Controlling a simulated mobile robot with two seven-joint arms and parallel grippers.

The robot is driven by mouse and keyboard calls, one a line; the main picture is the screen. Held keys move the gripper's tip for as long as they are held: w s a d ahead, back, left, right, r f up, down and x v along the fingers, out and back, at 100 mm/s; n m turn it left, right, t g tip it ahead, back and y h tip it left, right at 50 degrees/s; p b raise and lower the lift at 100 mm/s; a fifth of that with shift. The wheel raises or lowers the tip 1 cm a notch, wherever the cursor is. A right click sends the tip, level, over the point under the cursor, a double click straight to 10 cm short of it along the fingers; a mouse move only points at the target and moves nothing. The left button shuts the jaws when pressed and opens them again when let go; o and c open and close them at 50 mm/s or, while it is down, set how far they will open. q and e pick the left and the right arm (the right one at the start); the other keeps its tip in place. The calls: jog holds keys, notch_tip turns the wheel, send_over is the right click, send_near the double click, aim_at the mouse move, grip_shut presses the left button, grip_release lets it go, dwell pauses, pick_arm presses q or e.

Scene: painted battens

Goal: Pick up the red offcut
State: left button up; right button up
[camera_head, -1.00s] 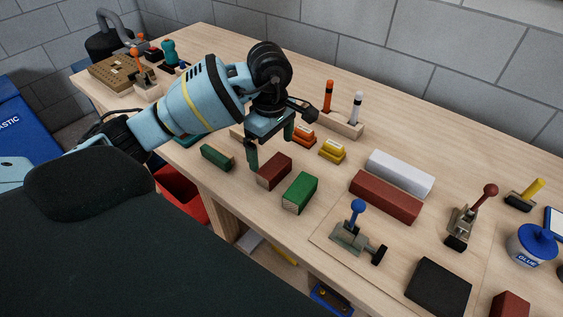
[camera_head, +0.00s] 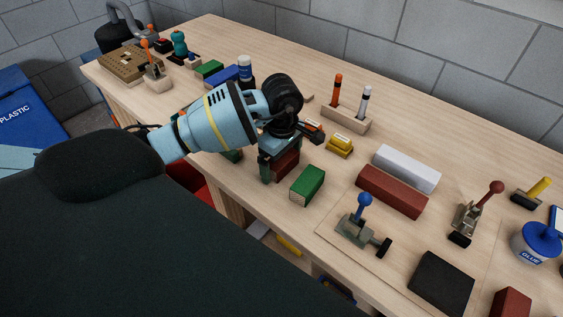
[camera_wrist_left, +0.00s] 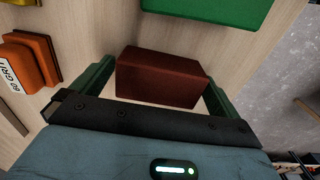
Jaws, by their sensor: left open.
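The red offcut (camera_head: 286,163), a short dark red block, lies on the bench near its front edge. My left gripper (camera_head: 280,165) is lowered over it and is open. In the left wrist view the red offcut (camera_wrist_left: 160,78) lies between the two green fingers of the left gripper (camera_wrist_left: 155,82), with gaps visible at its sides. In the head view the gripper hides part of the block. My right gripper is not in view.
A green block (camera_head: 308,185) lies just right of the red offcut. A longer red batten (camera_head: 391,191) and a white batten (camera_head: 406,168) lie further right. Orange and yellow sanding blocks (camera_head: 339,146) sit behind. A toggle clamp (camera_head: 361,228) stands at the front.

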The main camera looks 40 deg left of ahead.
pick_arm(q)
jog(key=c, duration=0.9)
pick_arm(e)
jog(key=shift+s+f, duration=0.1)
pick_arm(q)
jog(key=shift+r, duration=0.1)
jog(key=shift+r, duration=0.5)
notch_tip(320, 180, up, 2)
jog(key=shift+s+a+r+b, duration=0.2)
jog(key=shift+s+r+b, duration=0.1)
jog(key=shift+s, duration=2.35)
jog(key=shift+s+a+r+b, duration=0.2)
jog(key=shift+s+r+b, duration=0.1)
jog(key=shift+s, duration=2.4)
jog(key=shift+s+a+r+b, duration=0.2)
jog(key=shift+s+r, duration=0.1)
jog(key=shift+s, duration=2.35)
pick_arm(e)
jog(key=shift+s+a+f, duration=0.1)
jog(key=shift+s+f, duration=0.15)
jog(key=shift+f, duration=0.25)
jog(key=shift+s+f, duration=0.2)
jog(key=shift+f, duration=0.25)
